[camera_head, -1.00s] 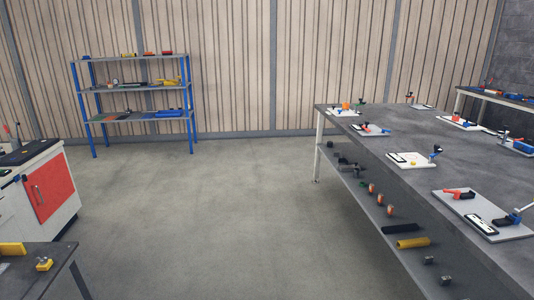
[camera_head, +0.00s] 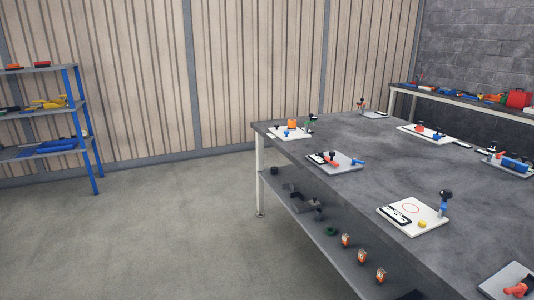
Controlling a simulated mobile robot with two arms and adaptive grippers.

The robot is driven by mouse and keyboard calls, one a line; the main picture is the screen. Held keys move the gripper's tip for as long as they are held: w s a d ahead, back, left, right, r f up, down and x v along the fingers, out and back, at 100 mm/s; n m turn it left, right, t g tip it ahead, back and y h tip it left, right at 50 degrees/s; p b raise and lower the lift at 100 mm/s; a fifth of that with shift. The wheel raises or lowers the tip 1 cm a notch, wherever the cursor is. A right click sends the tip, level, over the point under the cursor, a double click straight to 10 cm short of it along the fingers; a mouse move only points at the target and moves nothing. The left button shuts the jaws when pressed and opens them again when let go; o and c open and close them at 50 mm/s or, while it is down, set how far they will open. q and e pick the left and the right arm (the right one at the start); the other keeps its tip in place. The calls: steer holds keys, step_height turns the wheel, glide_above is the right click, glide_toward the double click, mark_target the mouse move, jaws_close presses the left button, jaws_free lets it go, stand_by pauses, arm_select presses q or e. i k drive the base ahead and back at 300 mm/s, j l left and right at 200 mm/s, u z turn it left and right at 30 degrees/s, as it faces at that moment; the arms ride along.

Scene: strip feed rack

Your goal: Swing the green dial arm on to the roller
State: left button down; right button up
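A white board (camera_head: 291,135) lies on the far left corner of the grey table. On its right edge stands a small post with a green part and a black top (camera_head: 311,121), which looks like the green dial arm. An orange piece (camera_head: 292,124) and small blue pieces sit on the same board. They are too small to tell which is the roller, or whether the arm touches anything. Neither of my grippers is in view.
The grey table (camera_head: 350,195) fills the right side, with several other boards, one with a yellow knob (camera_head: 422,224). Its lower shelf (camera_head: 310,225) holds loose parts. A blue-posted shelf (camera_head: 75,110) stands at the left. The floor (camera_head: 160,235) between is clear.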

mark_target(313, 118)
steer(key=i+z, duration=0.1)
steer(key=i, duration=1.7)
